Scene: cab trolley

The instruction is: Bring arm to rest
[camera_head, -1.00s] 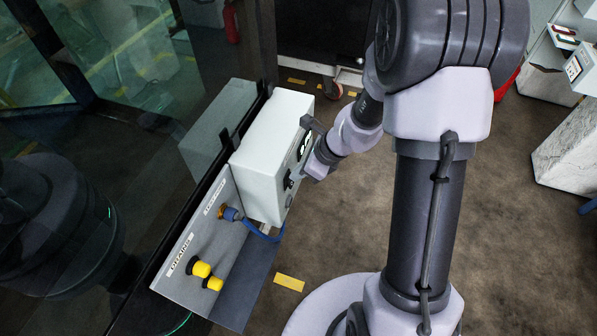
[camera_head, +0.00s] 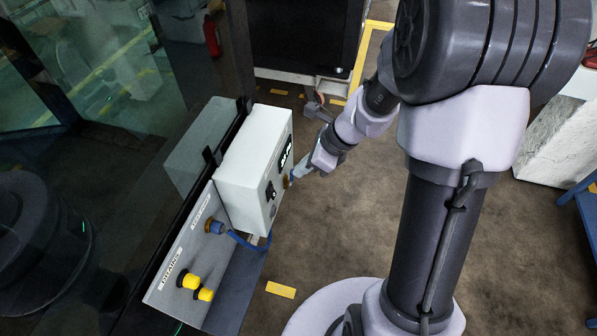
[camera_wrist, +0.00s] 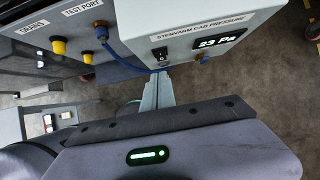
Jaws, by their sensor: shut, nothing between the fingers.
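My gripper (camera_head: 295,175) is shut and empty. In the head view its pale fingertips are close to the front face of the white box (camera_head: 245,155); whether they touch it I cannot tell. In the wrist view the gripper (camera_wrist: 160,78) points towards the lower edge of the box (camera_wrist: 145,32), which is labelled "STENVARM CAB PRESSURE". The box has a display (camera_wrist: 217,42) reading 23 Pa, a black rocker switch (camera_wrist: 160,55) and a brass fitting (camera_wrist: 201,58). My arm is bent and reaches down to the left from its upper joint.
A grey panel (camera_head: 165,290) carries yellow drain caps (camera_head: 189,280) and a test port with a blue hose (camera_head: 245,242). The hose's far end is unclear. Dark glass (camera_head: 90,170) stands left. A blue stand (camera_head: 585,205) is at the right edge. Open floor (camera_head: 335,235) lies between.

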